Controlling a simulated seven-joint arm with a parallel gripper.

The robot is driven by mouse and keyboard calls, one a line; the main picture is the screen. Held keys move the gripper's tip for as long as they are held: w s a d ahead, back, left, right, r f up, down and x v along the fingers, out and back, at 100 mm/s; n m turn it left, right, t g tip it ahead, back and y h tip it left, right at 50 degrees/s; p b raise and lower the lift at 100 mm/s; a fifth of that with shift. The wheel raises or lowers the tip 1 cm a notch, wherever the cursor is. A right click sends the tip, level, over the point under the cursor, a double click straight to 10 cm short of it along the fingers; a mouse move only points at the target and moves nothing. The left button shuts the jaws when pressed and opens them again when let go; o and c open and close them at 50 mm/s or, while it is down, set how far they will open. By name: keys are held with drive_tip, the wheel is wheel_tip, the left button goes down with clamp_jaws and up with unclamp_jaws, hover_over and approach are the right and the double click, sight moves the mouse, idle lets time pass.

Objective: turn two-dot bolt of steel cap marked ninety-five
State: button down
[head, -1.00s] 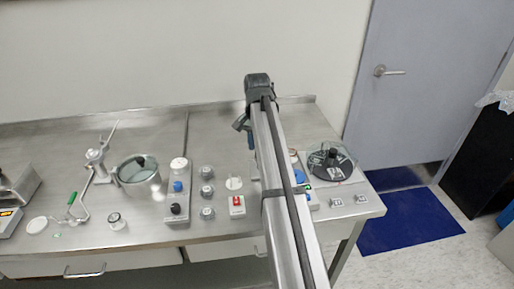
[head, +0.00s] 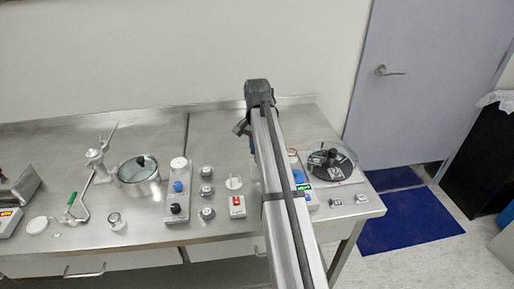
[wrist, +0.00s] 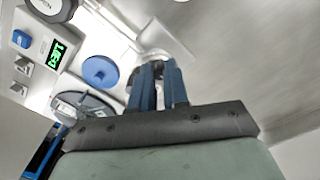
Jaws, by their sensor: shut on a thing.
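My gripper (wrist: 157,85) has blue fingers that are close together on a pale, shiny metal part (wrist: 153,58); the fingers hide most of it. I cannot make out a bolt, two dots or a ninety-five mark there. In the head view my arm runs up over the bench, and its dark wrist hides the fingertips and what they hold. Three small round steel-looking caps stand in a column left of my arm: a back one (head: 206,172), a middle one (head: 206,190) and a front one (head: 207,213). Their marks are too small to read.
A green-digit display (wrist: 60,53), a blue knob (wrist: 100,71) and a round dark-topped chamber (head: 330,163) are close to my gripper. A box with a red switch (head: 237,206) and a panel with knobs (head: 177,216) stand left. A lidded pot (head: 139,178) is farther left.

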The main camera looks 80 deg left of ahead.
drive_tip(key=shift+m, duration=0.4)
drive_tip(key=m, duration=0.3)
drive_tip(key=shift+m, duration=0.4)
drive_tip(key=m, duration=0.4)
drive_tip(key=shift+m, duration=0.3)
drive_tip(key=c, duration=1.4)
unclamp_jaws()
drive_tip(key=shift+r, duration=0.1)
wheel_tip(320, 180, up, 14)
